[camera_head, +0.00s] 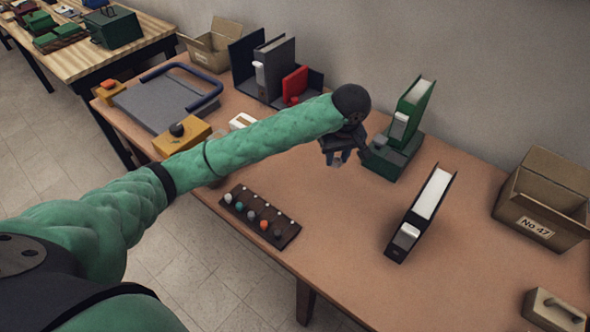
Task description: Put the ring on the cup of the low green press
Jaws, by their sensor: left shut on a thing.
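My left gripper (341,160) hangs just left of that base, pointing down above the table. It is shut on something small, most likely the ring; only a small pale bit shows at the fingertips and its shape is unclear. The cup of the press is too small to make out. My right gripper is out of view.
A dark strip with coloured knobs (260,216) lies at the front edge. A box marked No 47 (543,199) stands right. Bare table (335,225) lies between.

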